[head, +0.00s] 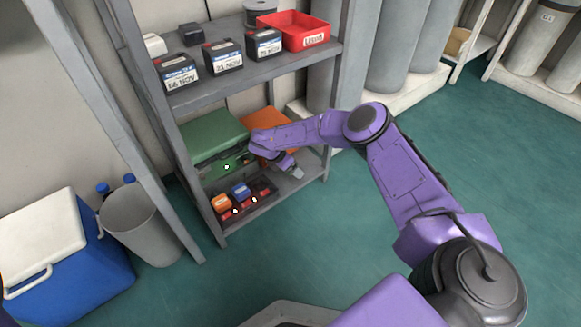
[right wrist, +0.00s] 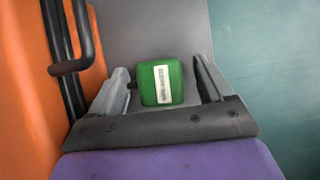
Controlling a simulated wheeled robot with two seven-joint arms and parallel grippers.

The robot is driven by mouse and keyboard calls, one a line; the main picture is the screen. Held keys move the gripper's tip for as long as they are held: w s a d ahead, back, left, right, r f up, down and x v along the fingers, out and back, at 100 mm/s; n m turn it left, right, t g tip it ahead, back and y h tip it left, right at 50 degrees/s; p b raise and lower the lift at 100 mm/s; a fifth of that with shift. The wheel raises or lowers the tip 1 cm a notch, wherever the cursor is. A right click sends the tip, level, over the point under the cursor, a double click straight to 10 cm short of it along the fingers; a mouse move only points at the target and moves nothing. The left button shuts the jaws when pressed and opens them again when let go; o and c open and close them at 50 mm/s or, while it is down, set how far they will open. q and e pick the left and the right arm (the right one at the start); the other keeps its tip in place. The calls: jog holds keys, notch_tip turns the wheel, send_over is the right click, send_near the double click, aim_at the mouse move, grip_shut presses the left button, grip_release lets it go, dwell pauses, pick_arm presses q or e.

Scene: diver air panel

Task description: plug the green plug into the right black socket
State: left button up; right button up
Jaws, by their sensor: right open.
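The green plug (right wrist: 161,84), a small green block with a white label, is on the grey shelf surface in the right wrist view. My right gripper (right wrist: 161,72) is open, with one finger on each side of the plug. A dark stub on the plug points to the left finger; the gap is wider on the right. In the head view my right gripper (head: 297,176) is low over the right end of the lower shelf, and I cannot make out the plug there. The dark socket panel (head: 246,207) is left of it, bearing orange (head: 221,202) and blue (head: 240,190) plugs. The right socket is unclear. My left gripper is not in view.
A green case (head: 212,131) stands behind the panel. An orange case (head: 272,122), also in the right wrist view (right wrist: 30,95), is close to my gripper. The upper shelf (head: 235,81) holds labelled batteries and a red bin (head: 293,30). Rack posts flank the shelf.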

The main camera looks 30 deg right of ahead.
jog(key=c, duration=1.2)
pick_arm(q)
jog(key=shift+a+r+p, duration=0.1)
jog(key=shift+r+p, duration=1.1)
pick_arm(e)
jog(key=shift+r, duration=1.5)
